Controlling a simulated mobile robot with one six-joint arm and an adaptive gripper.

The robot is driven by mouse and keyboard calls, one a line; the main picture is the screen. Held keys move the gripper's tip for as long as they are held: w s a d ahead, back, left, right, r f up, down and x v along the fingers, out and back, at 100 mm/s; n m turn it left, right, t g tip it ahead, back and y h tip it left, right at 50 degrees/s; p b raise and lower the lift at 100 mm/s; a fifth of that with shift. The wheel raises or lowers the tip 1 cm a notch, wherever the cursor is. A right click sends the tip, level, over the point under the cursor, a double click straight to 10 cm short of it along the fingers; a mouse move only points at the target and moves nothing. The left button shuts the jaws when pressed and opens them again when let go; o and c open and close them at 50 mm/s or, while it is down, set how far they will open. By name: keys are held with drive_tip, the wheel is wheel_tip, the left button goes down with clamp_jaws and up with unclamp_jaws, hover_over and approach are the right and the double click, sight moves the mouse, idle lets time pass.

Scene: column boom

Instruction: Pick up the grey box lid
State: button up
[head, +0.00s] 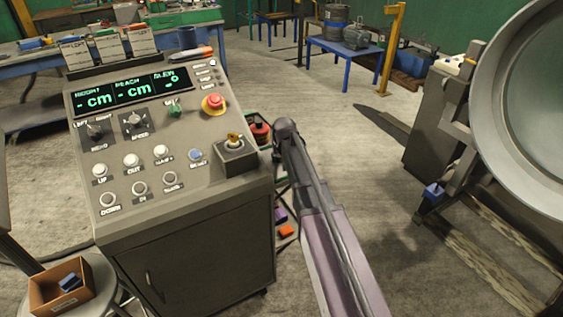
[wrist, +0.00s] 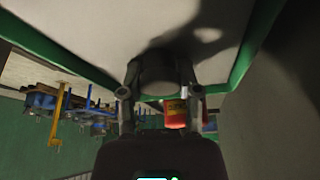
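I cannot make out a grey box lid for certain in either view. In the wrist view my gripper (wrist: 159,66) has its two fingers apart, on either side of a dark grey rounded thing (wrist: 157,80). I cannot tell whether this is part of the lid, nor whether the fingers press on it. Beyond it is a pale surface with a green rim (wrist: 236,72), with a dark shadow on it. In the head view my arm shows right of the console, but my gripper is out of sight.
The grey control console (head: 200,243) stands close left of my arm. A red pot (head: 259,133) is behind it; a red thing (wrist: 176,114) shows in the wrist view. A large round dish (head: 520,120) stands at the right. Floor between arm and dish is clear.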

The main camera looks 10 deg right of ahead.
clamp_jaws()
drive_tip(key=shift+r, duration=0.1)
wheel_tip(320, 180, up, 3)
drive_tip(key=p, duration=0.2)
drive_tip(key=shift+f+p, duration=0.2)
drive_tip(key=shift+p, duration=0.2)
drive_tip(key=s+d+r+p, duration=0.1)
drive_tip(key=s+d, duration=0.2)
drive_tip(key=s, duration=0.4)
drive_tip(key=s+d+r+p, duration=0.1)
drive_tip(key=s+d, duration=0.3)
drive_tip(key=s, duration=0.3)
drive_tip(key=shift+d, duration=0.25)
drive_tip(key=shift+s+r, duration=0.1)
drive_tip(key=shift+s, duration=0.1)
